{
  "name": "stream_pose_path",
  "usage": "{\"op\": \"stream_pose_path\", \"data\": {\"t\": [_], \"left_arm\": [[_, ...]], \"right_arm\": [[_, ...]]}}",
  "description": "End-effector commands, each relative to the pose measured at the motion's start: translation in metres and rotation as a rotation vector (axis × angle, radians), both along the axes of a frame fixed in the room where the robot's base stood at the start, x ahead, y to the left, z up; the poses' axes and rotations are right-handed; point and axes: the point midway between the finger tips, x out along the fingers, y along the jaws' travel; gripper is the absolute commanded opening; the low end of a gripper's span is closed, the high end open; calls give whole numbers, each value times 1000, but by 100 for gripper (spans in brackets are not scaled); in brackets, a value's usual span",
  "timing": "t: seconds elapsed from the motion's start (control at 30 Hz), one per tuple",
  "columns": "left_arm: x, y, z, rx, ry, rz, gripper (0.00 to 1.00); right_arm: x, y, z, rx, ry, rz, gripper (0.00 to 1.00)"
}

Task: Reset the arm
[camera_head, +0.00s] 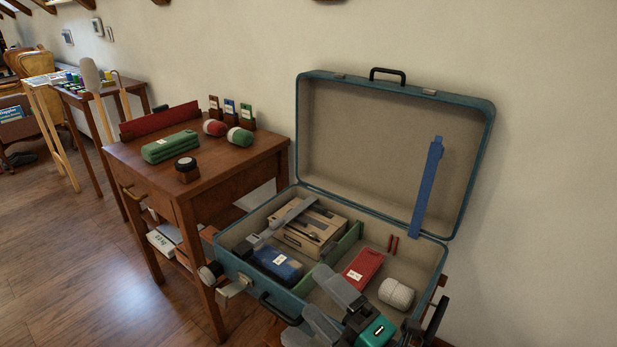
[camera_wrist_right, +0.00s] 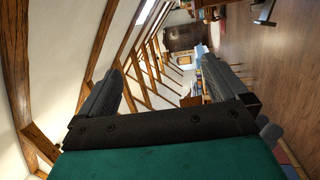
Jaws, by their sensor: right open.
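My right gripper (camera_head: 318,292) is at the bottom of the head view, in front of the open blue suitcase (camera_head: 470,140) and partly over its front edge. Its two grey fingers are spread apart. In the right wrist view the fingers of the right gripper (camera_wrist_right: 160,82) stand wide apart with nothing between them. That view looks out across the attic room, with roof beams and floor beyond.
The suitcase holds a wooden box (camera_head: 308,240), a blue bundle (camera_head: 280,265), a red packet (camera_head: 363,268) and a white roll (camera_head: 396,293). A wooden table (camera_head: 225,163) at left carries a green bundle (camera_head: 170,147) and a dark-lidded jar (camera_head: 187,170). Open floor (camera_head: 70,270) lies lower left.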

Motion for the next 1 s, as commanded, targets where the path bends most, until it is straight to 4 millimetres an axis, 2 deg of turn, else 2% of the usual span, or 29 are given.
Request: {"op": "stream_pose_path", "data": {"t": [0.03, 0.17, 0.3, 0.43, 0.5, 0.7, 0.9, 1.0], "left_arm": [[-1, 0, 0, -2, 3, 2, 43], [-2, -1, -1, -5, 6, 4, 43], [-3, -2, -2, -8, 7, 5, 43], [-3, -2, -2, -8, 8, 5, 43], [-3, -1, 21, -4, 12, 6, 43], [-6, 8, 57, 12, -1, 20, 43], [-13, 23, 82, 43, 7, 38, 43], [-15, 27, 88, 49, 6, 44, 43]], "right_arm": [[0, -21, -16, 143, 186, -93, 100], [-10, -70, -64, 494, 620, -316, 100], [-45, -106, -116, 814, 993, -520, 100], [-91, -127, -156, 1081, 1287, -696, 100], [-91, -130, -135, 1092, 1291, -703, 100], [-95, -140, -103, 1079, 1272, -725, 100], [-100, -149, -74, 1072, 1253, -746, 100], [-102, -153, -69, 1069, 1249, -753, 100]]}}
